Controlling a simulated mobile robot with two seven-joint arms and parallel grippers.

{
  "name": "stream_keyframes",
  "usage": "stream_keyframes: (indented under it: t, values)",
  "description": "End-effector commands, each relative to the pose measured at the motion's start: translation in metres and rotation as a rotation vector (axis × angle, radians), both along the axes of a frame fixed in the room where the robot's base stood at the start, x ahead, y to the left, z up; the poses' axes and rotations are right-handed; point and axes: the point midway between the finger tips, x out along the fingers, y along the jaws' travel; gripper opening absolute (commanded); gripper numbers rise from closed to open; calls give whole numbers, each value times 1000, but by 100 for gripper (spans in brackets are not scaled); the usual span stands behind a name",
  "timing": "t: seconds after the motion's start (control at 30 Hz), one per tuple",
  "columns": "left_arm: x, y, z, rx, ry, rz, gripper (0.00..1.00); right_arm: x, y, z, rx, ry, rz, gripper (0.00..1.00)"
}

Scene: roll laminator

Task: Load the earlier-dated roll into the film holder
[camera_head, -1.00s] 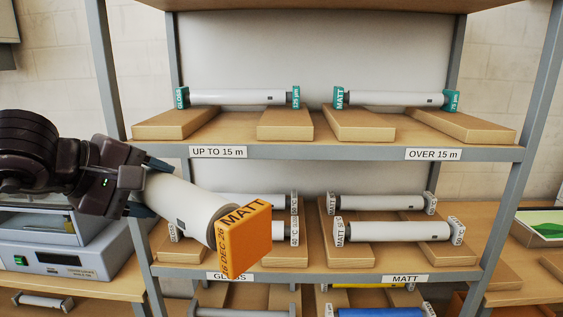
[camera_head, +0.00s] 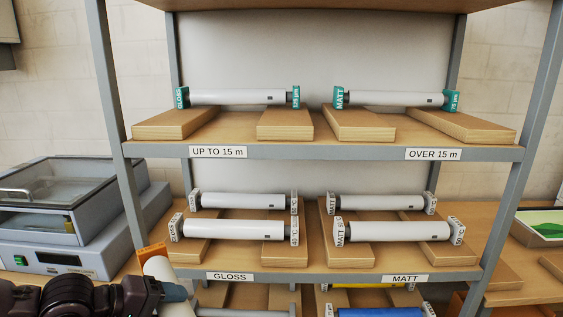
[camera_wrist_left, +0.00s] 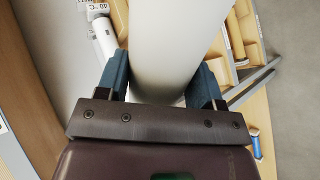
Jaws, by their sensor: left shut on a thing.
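My left gripper (camera_head: 172,293) is low at the left front of the shelf rack in the head view. It is shut on a white film roll (camera_head: 158,268) with an orange end cap (camera_head: 152,251). The roll points up and partly runs out of the bottom of the picture. The cap's lettering cannot be read from this angle. In the left wrist view the white roll (camera_wrist_left: 176,45) fills the space between the two blue fingers. My right gripper is not in view. I cannot make out a film holder for certain.
White rolls with teal caps (camera_head: 240,97) lie on the upper shelf. White-capped rolls (camera_head: 235,229) lie on wooden blocks on the middle shelf, above a blue roll (camera_head: 375,312). A grey machine with a lid (camera_head: 75,225) stands at the left. A rack post (camera_head: 125,180) is near my gripper.

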Motion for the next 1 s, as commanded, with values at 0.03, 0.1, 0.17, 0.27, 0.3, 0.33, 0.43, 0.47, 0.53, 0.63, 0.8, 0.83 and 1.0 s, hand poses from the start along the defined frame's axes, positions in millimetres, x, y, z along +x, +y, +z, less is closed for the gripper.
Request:
stream_keyframes:
  t: [0.03, 0.1, 0.17, 0.27, 0.3, 0.33, 0.43, 0.47, 0.53, 0.63, 0.8, 0.83, 1.0]
  values:
    - [0, 1, -7, -2, -1, -6, 11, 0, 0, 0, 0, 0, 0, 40]
    - [0, -5, -6, -4, -7, -15, 11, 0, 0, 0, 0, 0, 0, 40]
    - [1, -9, -5, -3, -9, -20, 11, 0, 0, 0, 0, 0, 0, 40]
    - [2, -14, -4, 0, -13, -29, 11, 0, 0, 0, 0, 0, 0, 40]
    - [2, -16, -4, -1, -14, -32, 11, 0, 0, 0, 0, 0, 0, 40]
    - [2, -18, -4, -1, -16, -34, 11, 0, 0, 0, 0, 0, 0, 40]
    - [3, -23, -3, 1, -21, -40, 11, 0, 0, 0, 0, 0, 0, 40]
    - [3, -25, -2, 0, -23, -42, 11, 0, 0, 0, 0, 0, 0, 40]
    - [4, -28, -1, 0, -25, -45, 11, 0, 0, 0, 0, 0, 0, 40]
    - [5, -30, 1, -1, -30, -47, 11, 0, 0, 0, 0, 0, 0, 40]
    - [5, -25, 1, -3, -27, -38, 11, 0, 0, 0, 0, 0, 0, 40]
    - [5, -23, 1, -3, -27, -35, 11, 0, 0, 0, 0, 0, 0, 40]
    - [3, -11, -2, -4, -13, -18, 11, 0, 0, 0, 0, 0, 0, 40]
